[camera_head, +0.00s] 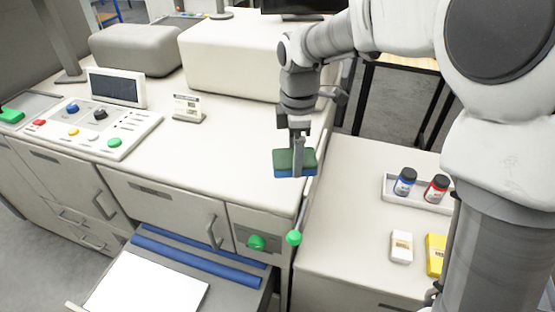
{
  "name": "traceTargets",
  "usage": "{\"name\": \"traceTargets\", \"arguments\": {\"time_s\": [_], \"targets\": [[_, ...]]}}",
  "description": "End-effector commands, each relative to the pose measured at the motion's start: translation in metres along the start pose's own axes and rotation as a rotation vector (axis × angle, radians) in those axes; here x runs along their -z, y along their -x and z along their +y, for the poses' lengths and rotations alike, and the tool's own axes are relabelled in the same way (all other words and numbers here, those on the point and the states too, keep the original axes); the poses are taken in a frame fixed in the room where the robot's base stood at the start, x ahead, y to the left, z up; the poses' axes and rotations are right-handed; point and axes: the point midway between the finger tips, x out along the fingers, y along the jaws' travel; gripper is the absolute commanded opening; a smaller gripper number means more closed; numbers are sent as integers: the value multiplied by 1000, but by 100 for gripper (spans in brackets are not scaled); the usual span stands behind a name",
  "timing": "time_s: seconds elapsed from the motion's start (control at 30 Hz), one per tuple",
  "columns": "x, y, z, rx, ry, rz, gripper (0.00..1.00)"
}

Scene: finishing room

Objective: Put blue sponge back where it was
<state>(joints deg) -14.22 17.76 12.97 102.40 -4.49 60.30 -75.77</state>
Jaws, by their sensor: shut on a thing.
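The blue sponge (296,172) has a dark green top layer and a blue lower layer. My gripper (297,150) points down and is shut on the sponge. It holds the sponge near the right edge of the white machine counter (235,165). I cannot tell how high above the counter the sponge is. The gripper's fingertips are partly hidden by the sponge.
A lower cabinet at right bears a tray (418,203) with a blue bottle (405,182) and a red bottle (437,188), plus a white box (401,247) and yellow box (436,254). An open drawer (225,293) juts out below.

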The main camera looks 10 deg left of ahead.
Motion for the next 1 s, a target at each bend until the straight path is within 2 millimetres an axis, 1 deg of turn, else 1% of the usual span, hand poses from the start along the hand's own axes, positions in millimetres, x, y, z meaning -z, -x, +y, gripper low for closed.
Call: {"name": "traceTargets", "arguments": {"time_s": [0.03, 0.3, 0.5, 0.6, 0.73, 0.9, 1.0], "targets": [[4, -4, 8, 4, 1, 0, 35], [19, -32, 50, 4, 0, 0, 35], [29, -48, 76, 1, -1, 0, 35], [31, -52, 83, 0, -1, -1, 35], [32, -60, 85, 2, 0, -1, 35], [32, -84, 84, 4, -1, -1, 35], [32, -93, 85, 2, -1, -1, 35]]}}
